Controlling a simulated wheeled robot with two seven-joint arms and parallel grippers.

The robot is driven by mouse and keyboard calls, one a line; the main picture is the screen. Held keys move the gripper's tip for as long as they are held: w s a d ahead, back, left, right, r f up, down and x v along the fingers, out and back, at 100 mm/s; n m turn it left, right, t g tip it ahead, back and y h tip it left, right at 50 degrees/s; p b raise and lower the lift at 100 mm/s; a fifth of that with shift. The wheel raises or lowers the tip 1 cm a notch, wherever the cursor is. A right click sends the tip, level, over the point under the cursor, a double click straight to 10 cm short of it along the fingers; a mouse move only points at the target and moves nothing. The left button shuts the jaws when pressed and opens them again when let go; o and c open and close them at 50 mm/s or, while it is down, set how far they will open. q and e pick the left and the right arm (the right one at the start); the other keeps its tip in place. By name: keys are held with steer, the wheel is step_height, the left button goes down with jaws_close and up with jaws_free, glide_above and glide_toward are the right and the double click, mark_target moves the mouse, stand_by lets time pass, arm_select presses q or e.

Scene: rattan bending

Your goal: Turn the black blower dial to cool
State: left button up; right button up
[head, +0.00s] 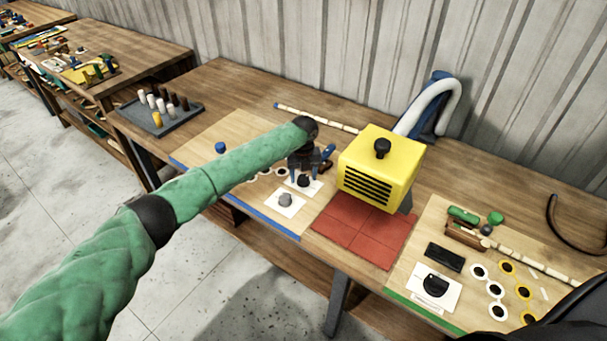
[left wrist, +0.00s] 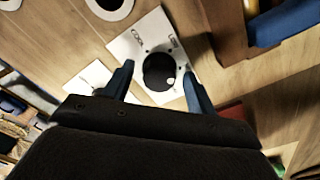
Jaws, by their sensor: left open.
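The black dial (head: 303,181) sits on a white card (head: 313,188) on the wooden board, left of the yellow blower (head: 378,168). In the left wrist view the dial (left wrist: 158,72) is round, with a pale dot near its edge and small icons on the card (left wrist: 124,45) around it. My left gripper (head: 306,172) is open above the dial; in the left wrist view its blue fingers (left wrist: 158,80) stand on either side of it. I cannot tell whether they touch it.
A grey knob on another white card (head: 286,201) lies close in front. Red tiles (head: 365,230) lie below the blower, which has a black knob (head: 382,147) on top. A grey tray (head: 160,118) with pegs stands at left. A parts board (head: 420,270) lies at right.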

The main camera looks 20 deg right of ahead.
arm_select(q)
steer(key=c, duration=1)
